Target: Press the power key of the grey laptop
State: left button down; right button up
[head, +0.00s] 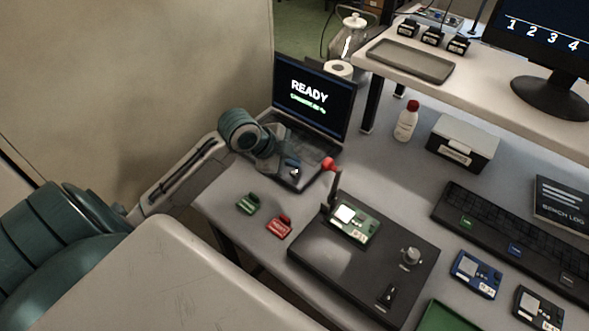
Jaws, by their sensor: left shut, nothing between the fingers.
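The grey laptop (318,95) stands open at the back left of the desk, its screen lit with "READY" and a green line of smaller text below. My left arm comes in from the left, and its wrist covers the left part of the laptop's keyboard deck. My left gripper (292,172) is shut and empty, low over the front part of the deck. I cannot tell whether its fingertips touch the laptop. The power key cannot be made out; the arm hides part of the deck. My right gripper is not in view.
A black fixture (335,262) with a red-knobbed lever and a green board stands right of the laptop. Green (248,204) and red (279,226) small items lie in front. A bottle (406,121) and grey box (463,143) stand behind. A beige partition (130,90) borders the left.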

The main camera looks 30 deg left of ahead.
aim_at(292, 173)
pick_arm(q)
jog(key=shift+r+p, duration=0.5)
notch_tip(292, 173, up, 5)
jog(key=p, duration=0.4)
jog(key=shift+p, duration=0.3)
jog(key=shift+f, duration=0.15)
